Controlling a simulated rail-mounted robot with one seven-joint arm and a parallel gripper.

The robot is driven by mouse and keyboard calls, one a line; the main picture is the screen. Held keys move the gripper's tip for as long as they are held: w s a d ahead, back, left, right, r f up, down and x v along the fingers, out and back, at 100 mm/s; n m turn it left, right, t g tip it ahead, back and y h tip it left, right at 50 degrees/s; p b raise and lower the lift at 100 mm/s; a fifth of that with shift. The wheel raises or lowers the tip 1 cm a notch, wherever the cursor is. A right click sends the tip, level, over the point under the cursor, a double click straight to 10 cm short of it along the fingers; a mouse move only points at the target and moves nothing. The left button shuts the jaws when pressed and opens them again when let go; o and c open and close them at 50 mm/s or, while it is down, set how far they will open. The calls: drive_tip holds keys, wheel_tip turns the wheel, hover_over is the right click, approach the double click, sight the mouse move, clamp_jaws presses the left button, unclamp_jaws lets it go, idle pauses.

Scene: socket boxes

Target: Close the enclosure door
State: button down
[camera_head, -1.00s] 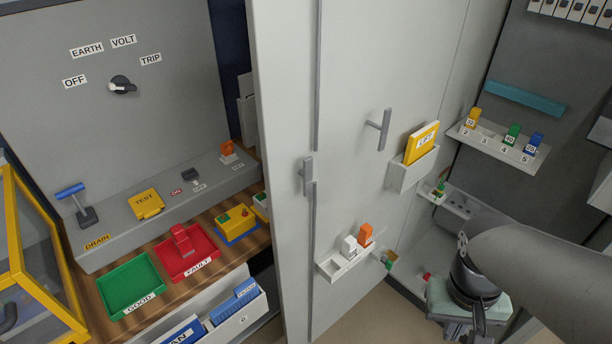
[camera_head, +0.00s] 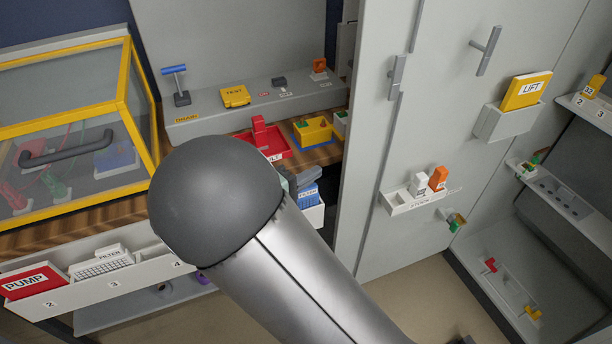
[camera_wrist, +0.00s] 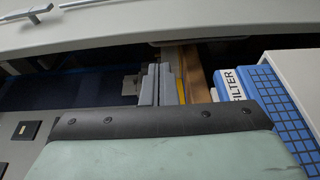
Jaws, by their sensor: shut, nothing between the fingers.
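The enclosure door appears to be the tall grey panel (camera_head: 440,150) in the head view. It stands open, with its near edge toward me. Its face carries a bar handle (camera_head: 485,50), a latch rod (camera_head: 397,78), a pocket with a yellow LIFT folder and a small tray. My gripper is mostly hidden behind my arm in the head view, left of the door edge. In the wrist view, my gripper (camera_wrist: 160,84) has its grey fingers together and empty, beside a blue FILTER box (camera_wrist: 272,95). A grey panel (camera_wrist: 130,28) crosses the top there; I cannot tell whether fingers touch it.
A yellow-framed clear case (camera_head: 75,130) stands on the wooden bench at left. A red FAULT tray (camera_head: 275,147) and a grey console (camera_head: 210,105) lie behind my arm. A front rack (camera_head: 90,290) holds a PUMP box. Shelves (camera_head: 570,205) stand right of the door.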

drive_tip(key=x, duration=0.7)
drive_tip(key=shift+w+d, duration=0.2)
drive_tip(key=shift+d, duration=0.1)
drive_tip(key=shift+s, duration=0.1)
